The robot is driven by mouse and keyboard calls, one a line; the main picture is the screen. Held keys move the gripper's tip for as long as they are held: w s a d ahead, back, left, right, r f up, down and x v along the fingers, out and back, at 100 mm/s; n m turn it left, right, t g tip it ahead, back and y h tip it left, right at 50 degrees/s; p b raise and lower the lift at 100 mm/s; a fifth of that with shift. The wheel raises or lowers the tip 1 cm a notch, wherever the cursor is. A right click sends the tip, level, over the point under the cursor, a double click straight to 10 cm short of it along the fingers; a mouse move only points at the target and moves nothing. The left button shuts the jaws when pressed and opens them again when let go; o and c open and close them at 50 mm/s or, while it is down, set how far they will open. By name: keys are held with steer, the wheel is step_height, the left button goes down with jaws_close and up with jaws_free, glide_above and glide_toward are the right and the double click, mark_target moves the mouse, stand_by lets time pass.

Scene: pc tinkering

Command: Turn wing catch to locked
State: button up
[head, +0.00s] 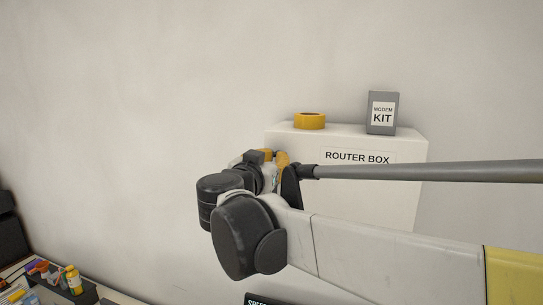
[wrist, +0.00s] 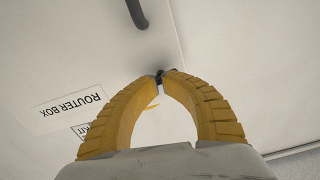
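The wing catch (wrist: 160,77) shows in the wrist view as a small dark piece on the white front of the router box (wrist: 215,45). My gripper (wrist: 162,74) has its two curved yellow fingers brought together, with the tips on either side of this dark piece. Most of the catch is hidden by the tips, so its angle cannot be read. In the head view my gripper (head: 274,155) is at the left side of the router box (head: 400,152), and my arm hides the catch.
A dark bent handle-like piece (wrist: 137,14) sticks out near the catch. A yellow tape roll (head: 310,121) and a grey modem kit box (head: 382,113) stand on top of the router box. Small coloured items (head: 72,279) stand at the lower left.

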steer(key=shift+a, duration=0.1)
stand_by(0.3)
steer(key=v, duration=0.5)
steer(key=shift+s+f, duration=0.1)
steer(key=shift+s, duration=0.1)
steer(key=shift+s+a, duration=0.1)
